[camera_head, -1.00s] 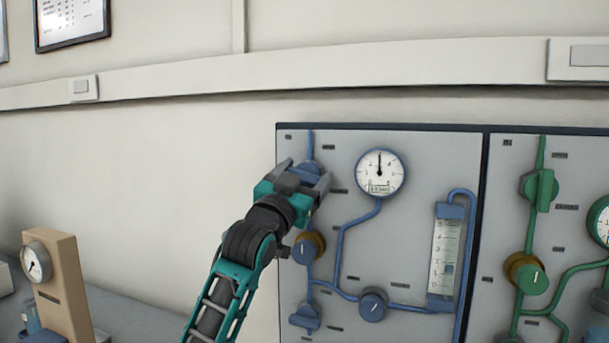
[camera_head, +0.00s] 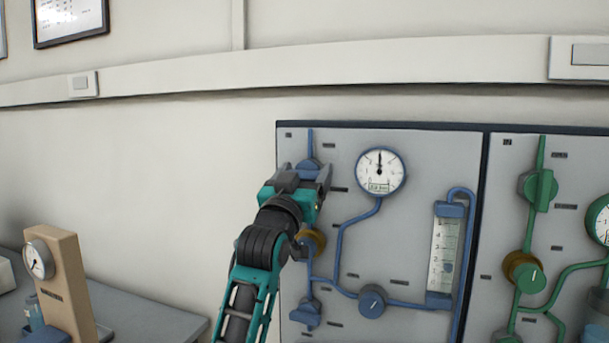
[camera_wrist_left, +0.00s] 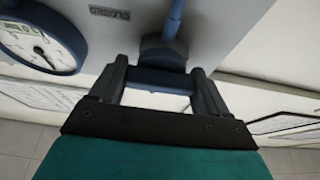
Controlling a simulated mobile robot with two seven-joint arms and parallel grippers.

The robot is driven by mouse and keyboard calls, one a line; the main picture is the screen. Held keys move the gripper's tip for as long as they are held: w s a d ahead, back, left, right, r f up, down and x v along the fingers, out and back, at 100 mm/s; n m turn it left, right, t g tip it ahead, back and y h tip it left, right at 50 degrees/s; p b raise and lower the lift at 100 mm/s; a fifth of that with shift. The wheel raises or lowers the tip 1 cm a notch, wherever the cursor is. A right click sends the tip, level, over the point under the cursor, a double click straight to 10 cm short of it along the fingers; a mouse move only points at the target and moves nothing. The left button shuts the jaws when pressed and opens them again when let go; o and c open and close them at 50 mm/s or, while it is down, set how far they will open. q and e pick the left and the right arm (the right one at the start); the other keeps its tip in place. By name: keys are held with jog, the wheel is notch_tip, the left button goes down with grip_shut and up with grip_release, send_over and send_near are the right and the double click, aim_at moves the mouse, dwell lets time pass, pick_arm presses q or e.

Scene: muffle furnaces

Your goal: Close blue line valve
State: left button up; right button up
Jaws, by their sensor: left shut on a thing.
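The blue line valve (camera_head: 307,166) is at the top left of the grey panel, on the blue pipe. My left gripper (camera_head: 308,176) covers most of it in the head view. In the left wrist view the valve's blue handle (camera_wrist_left: 158,80) lies crosswise between the two fingers of my left gripper (camera_wrist_left: 160,88), which are shut on it. The blue pipe (camera_wrist_left: 174,18) runs up from the valve's round base. The right gripper is in neither view.
A round gauge (camera_head: 381,171), a flow tube (camera_head: 445,250), a lower blue knob (camera_head: 373,301) and another blue valve (camera_head: 306,314) are on the same panel. A green-line panel (camera_head: 508,190) adjoins on the right. A tan gauge stand (camera_head: 62,285) stands on the bench at left.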

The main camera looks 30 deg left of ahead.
pick_arm(q)
jog(key=o, duration=1)
jog(key=shift+s+f, duration=0.1)
jog(key=shift+b+v, duration=1)
jog(key=shift+v, duration=5.35)
jog(key=shift+s+d, duration=0.1)
